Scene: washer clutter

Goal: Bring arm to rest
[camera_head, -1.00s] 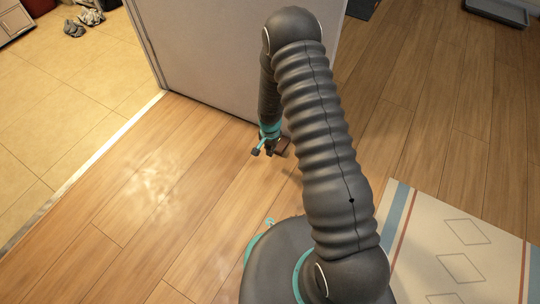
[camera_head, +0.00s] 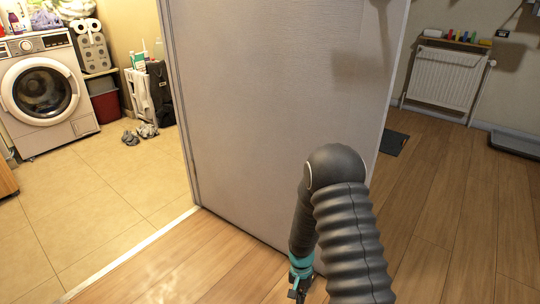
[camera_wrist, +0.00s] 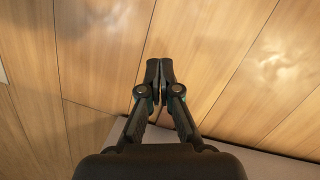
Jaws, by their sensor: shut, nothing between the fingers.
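My gripper (camera_wrist: 160,72) is in the middle of the wrist view, with its two dark fingertips together and nothing between them. It points down at the bare wooden floor (camera_wrist: 215,40). In the head view my arm is folded at the elbow, with its forearm hanging down. My gripper (camera_head: 297,292) shows there at the bottom edge, partly cut off, in front of the base of a grey door or wall panel (camera_head: 265,110).
A washing machine (camera_head: 45,90) stands at the far left on a tiled floor (camera_head: 100,195), beyond a metal threshold strip (camera_head: 130,257). Shoes (camera_head: 140,133) lie on the tiles. A radiator (camera_head: 445,78) and dark mat (camera_head: 393,142) are at the right.

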